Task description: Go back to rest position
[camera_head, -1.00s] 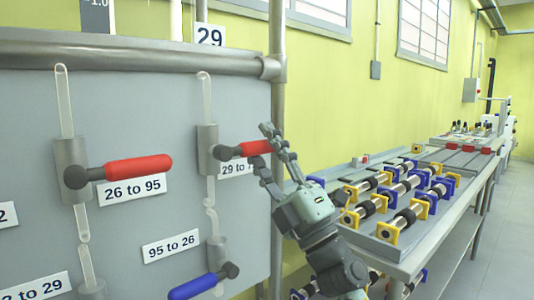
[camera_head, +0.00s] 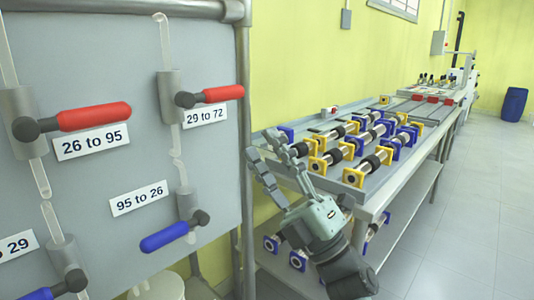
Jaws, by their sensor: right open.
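My right gripper (camera_head: 268,160) is open and empty, in front of the near left end of the workbench. It is apart from the valve panel (camera_head: 110,80), to the right of the panel's metal post. Another red handle, 26 to 95 (camera_head: 94,116), also points right. A blue handle, 95 to 26 (camera_head: 165,236), points down and left. My left gripper is not in view.
A metal workbench (camera_head: 400,180) with several blue and yellow framed cylinders runs back along the yellow wall. A blue barrel (camera_head: 514,104) stands at the far right. The tiled floor (camera_head: 480,220) right of the bench is clear. A white bucket (camera_head: 157,287) sits below the panel.

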